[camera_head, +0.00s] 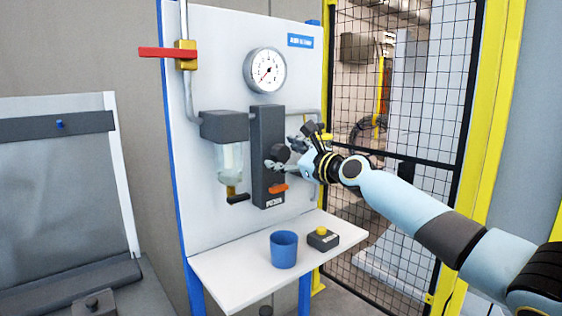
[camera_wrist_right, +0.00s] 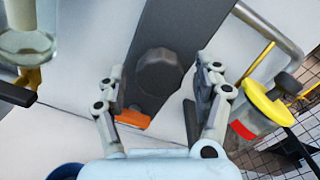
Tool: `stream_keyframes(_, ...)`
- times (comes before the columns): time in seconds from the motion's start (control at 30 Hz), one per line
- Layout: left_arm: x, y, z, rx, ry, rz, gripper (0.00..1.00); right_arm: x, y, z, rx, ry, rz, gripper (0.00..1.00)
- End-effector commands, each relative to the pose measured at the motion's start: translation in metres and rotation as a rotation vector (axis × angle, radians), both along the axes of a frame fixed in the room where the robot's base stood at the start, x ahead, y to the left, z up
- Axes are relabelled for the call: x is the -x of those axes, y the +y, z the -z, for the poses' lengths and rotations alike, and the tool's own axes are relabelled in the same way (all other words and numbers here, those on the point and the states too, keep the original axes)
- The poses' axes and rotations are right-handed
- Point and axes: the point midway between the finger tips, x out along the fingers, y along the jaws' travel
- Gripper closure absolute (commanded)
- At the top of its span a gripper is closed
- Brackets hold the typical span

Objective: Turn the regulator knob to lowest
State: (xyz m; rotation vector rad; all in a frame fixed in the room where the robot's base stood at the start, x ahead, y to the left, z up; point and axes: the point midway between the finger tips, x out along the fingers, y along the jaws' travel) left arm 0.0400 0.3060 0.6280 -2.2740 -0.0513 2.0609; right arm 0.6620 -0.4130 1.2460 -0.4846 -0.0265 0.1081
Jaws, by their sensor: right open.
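The regulator knob (camera_head: 278,153) is a dark grey round knob on the front of a tall dark block (camera_head: 267,125) on the white panel. In the right wrist view the faceted knob (camera_wrist_right: 159,72) lies between my fingers. My right gripper (camera_head: 291,162) is open in front of the knob, coming from the right. In the right wrist view one finger of the right gripper (camera_wrist_right: 161,82) is on each side of the knob, with gaps visible; contact does not show. A round pressure gauge (camera_head: 265,70) sits above the block. My left gripper is out of view.
An orange lever (camera_head: 278,188) is just below the knob. A clear filter bowl (camera_head: 229,158) hangs left of the block. A blue cup (camera_head: 284,249) and a yellow-button box (camera_head: 323,238) stand on the white shelf (camera_head: 229,275). A red-handled valve (camera_head: 165,53) is upper left.

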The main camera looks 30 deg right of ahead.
Motion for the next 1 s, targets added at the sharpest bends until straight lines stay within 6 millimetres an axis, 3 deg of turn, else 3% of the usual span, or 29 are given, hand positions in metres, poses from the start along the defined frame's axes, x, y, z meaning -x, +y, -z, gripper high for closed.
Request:
stream_keyframes(0.17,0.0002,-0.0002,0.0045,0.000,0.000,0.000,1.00,-0.0138,0.0023,-0.0001,-0.001,0.000,-0.001,0.32)
stream_keyframes(0.43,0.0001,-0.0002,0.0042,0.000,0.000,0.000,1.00,-0.0152,0.0024,-0.0007,0.001,0.000,-0.001,0.32)
stream_keyframes(0.87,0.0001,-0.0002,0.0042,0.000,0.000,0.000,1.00,-0.0149,0.0022,-0.0004,0.001,0.000,-0.001,0.86)
stream_keyframes(1.0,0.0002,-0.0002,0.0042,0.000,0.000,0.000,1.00,-0.0149,0.0023,-0.0003,0.004,0.000,-0.001,0.88)
